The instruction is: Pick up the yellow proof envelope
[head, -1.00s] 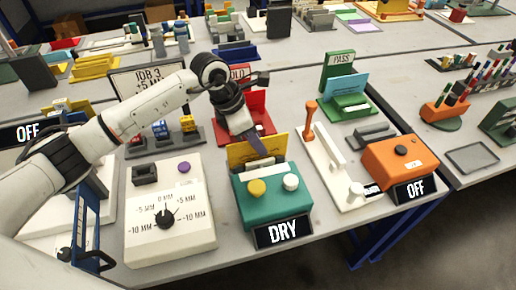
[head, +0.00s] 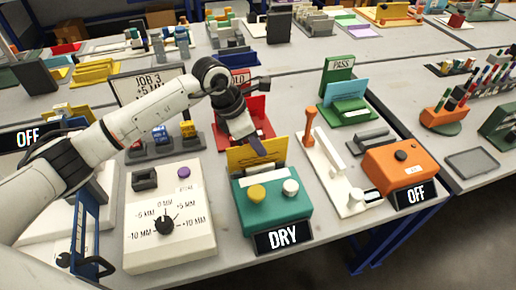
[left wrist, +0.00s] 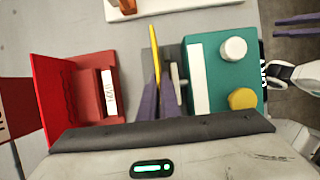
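The yellow proof envelope (head: 272,152) stands upright in the slot behind the teal box (head: 270,205), which bears a DRY sign. In the left wrist view the envelope (left wrist: 155,50) shows edge-on as a thin yellow strip. My left gripper (head: 257,146) is down at the envelope from behind and above. In the left wrist view its purple fingers (left wrist: 158,95) lie close on either side of the envelope and appear shut on it. Two purple fingers at the upper right of that view look like my right gripper (left wrist: 297,32), apart and empty.
A red holder (head: 256,112) stands just behind the envelope. A white dial box (head: 168,215) is at left of the teal box. A white plate with an orange lever (head: 310,128) and an orange box (head: 398,165) are at right. A green PASS stand (head: 340,72) is behind them.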

